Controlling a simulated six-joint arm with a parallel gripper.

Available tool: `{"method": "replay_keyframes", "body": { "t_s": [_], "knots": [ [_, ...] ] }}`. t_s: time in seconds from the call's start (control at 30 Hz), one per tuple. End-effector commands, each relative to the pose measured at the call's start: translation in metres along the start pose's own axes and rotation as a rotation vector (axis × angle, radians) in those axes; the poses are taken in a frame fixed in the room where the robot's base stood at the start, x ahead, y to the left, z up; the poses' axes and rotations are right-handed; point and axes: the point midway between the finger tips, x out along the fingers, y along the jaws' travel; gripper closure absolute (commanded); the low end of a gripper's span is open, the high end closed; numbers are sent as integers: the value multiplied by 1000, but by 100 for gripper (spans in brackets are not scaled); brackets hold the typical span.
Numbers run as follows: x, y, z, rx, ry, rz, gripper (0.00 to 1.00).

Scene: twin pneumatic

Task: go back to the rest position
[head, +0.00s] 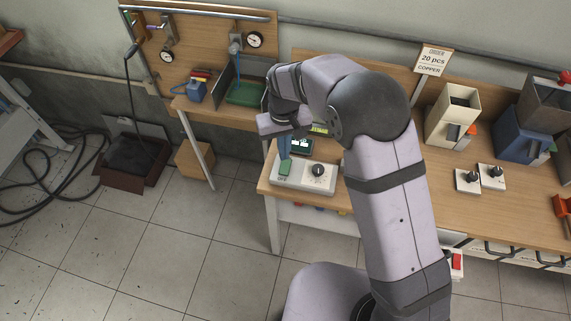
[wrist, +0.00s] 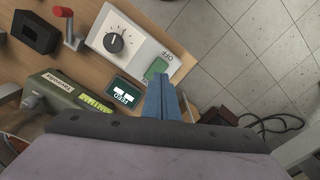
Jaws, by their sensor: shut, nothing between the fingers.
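My gripper (head: 284,151) is at the left end of the right-hand workbench, pointing down with its blue fingers together. In the wrist view the shut fingers (wrist: 164,92) hold nothing. The button is on a white control box (head: 303,181) with a black dial (wrist: 114,43). My arm reaches over the bench from the front.
A dark green unit marked FEED (wrist: 123,91) stands close beside the fingers, with an olive box (wrist: 70,98) near it. A wooden pneumatic panel (head: 205,40) is at the back left. Bins (head: 452,115) and knob boxes (head: 491,176) are to the right.

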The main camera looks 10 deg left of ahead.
Motion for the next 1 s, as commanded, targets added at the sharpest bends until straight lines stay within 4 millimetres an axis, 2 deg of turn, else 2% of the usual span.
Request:
{"method": "replay_keyframes", "body": {
  "t_s": [0.27,0.33,0.37,0.47,0.57,0.63,0.77,0.9,1.0],
  "knots": [
    [0,0,0,-9,2,0,100],
    [0,-1,-6,-30,26,-2,100],
    [5,0,-2,-38,19,-1,100],
    [24,2,25,-52,-34,2,100],
    [45,6,68,-67,-117,7,100],
    [50,9,102,-77,-164,9,100],
    [41,28,162,-51,-223,7,100],
    [20,56,224,43,-247,-6,100],
    [6,74,260,132,-239,-17,100]
  ]
}}
